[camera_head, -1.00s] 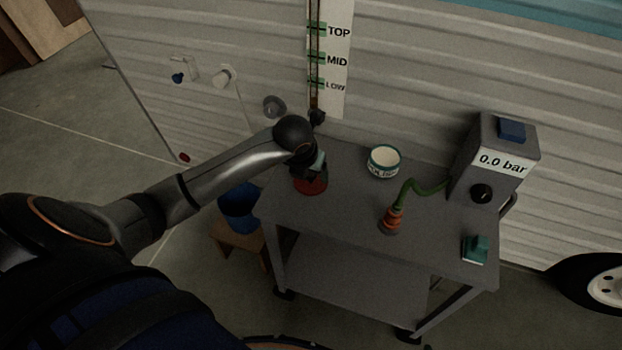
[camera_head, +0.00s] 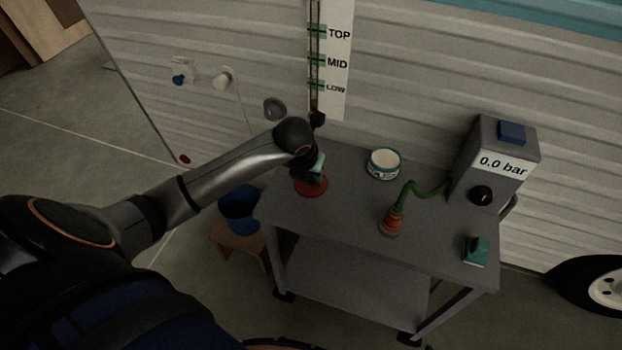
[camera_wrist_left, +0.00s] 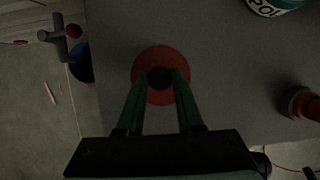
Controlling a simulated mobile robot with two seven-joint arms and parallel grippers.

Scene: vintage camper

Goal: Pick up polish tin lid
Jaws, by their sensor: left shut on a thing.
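The polish tin lid is a flat red disc (camera_head: 313,188) with a dark knob at its centre, at the left end of the grey table. In the left wrist view the red lid (camera_wrist_left: 147,93) lies straight in front of the fingers. My left gripper (camera_head: 315,172) is over it, and its two green fingers (camera_wrist_left: 161,80) are shut on the dark knob. I cannot tell whether the lid touches the table. The open polish tin (camera_head: 384,164), white and teal, stands to the right. My right gripper is not in view.
The table (camera_head: 345,210) also holds an orange fitting (camera_head: 392,221) on a green hose, a grey pressure box (camera_head: 492,160) reading 0.0 bar, and a small green block (camera_head: 475,250). A blue bucket (camera_head: 238,207) on a wooden stool stands left. The camper wall is behind.

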